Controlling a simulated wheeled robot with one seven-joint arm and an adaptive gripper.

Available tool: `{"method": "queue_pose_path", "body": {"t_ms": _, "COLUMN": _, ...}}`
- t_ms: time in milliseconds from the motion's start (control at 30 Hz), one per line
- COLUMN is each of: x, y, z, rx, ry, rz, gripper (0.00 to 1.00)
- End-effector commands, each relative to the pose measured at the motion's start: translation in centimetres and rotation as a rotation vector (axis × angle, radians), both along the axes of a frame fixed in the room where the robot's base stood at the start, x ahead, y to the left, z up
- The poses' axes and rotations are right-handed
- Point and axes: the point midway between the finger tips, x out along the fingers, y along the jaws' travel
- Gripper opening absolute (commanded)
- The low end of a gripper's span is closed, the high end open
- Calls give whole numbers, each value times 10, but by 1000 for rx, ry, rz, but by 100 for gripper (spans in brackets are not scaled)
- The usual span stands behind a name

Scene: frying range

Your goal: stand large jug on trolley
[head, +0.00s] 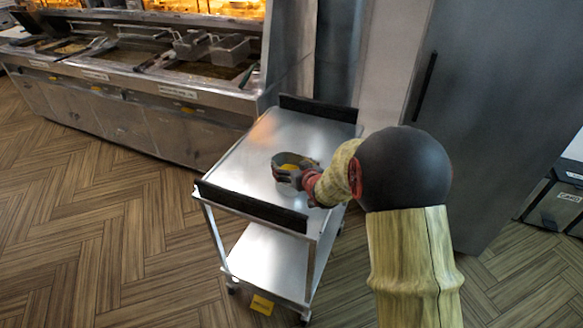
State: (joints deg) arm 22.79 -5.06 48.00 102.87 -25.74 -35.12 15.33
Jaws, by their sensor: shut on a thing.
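The trolley (262,152) is a metal cart with a shiny top shelf, a lower shelf and dark raised ends. My gripper (287,176) is over the middle of the top shelf. It is shut on a grey, round, open-topped vessel, seemingly the large jug (281,158), with something yellow showing at its mouth. The jug looks upright. My gripper and forearm hide its right side and lower part, so I cannot tell whether its base touches the shelf.
A fryer counter (150,85) with baskets runs along the back left. A tall grey cabinet (490,110) stands at the right behind my arm. A small yellow object (262,305) is by the trolley's foot. The wooden floor (110,230) at left is clear.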

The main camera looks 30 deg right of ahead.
Motion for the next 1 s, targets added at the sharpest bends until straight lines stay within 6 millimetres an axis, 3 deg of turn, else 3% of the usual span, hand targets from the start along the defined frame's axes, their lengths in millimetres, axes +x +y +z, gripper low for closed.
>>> {"method": "queue_pose_path", "body": {"t_ms": 400, "x": 2, "y": 0, "z": -4, "rx": -3, "ry": -8, "rz": 1, "gripper": 22}}
{"method": "queue_pose_path", "body": {"t_ms": 433, "x": 0, "y": 0, "z": -6, "rx": -1, "ry": -3, "rz": 0, "gripper": 83}}
{"method": "queue_pose_path", "body": {"t_ms": 733, "x": 0, "y": 0, "z": -5, "rx": -1, "ry": -3, "rz": 0, "gripper": 100}}
{"method": "queue_pose_path", "body": {"t_ms": 1000, "x": 0, "y": 0, "z": -5, "rx": -1, "ry": -3, "rz": 0, "gripper": 100}}
